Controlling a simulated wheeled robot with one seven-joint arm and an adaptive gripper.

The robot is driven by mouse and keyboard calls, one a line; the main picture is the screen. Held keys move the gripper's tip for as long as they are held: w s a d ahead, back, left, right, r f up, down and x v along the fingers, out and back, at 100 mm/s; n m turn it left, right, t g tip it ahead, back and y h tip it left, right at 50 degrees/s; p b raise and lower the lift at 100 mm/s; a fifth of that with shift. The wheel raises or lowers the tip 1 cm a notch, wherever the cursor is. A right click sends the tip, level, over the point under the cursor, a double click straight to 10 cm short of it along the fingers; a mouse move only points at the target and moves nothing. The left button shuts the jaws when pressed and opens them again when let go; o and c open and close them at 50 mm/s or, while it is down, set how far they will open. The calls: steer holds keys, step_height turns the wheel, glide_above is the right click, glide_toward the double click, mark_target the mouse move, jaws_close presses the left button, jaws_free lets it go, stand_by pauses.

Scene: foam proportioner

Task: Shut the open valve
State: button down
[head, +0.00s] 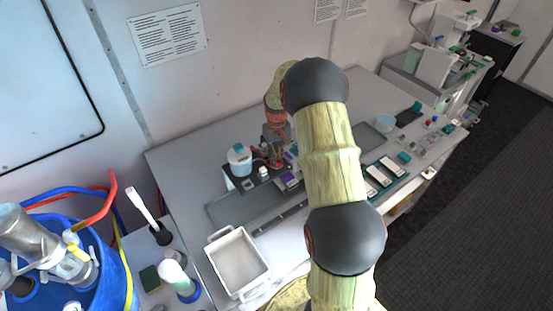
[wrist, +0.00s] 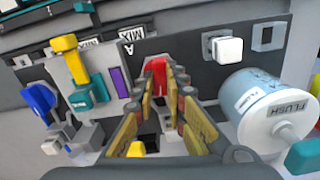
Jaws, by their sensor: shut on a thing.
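A red valve handle (wrist: 157,66) stands upright near the middle of the wrist view, beside a plate marked MIX and A. My gripper (wrist: 160,88) is shut on the red handle, with a finger on each side of it. The fingers hide the handle's lower part. To the left are a yellow handle (wrist: 74,60) and a blue handle (wrist: 38,98), both apart from my gripper. In the head view my gripper (head: 276,160) is low over the bench equipment, and the small handles there are too small to tell apart.
A white bin (head: 237,262) sits at the bench's front left. A blue drum (head: 95,275) with hoses stands farther left.

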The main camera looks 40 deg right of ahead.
steer(key=shift+n, duration=0.8)
steer(key=c, duration=1.9)
jaws_free()
steer(key=shift+o, duration=0.4)
step_height(320, 180, up, 12)
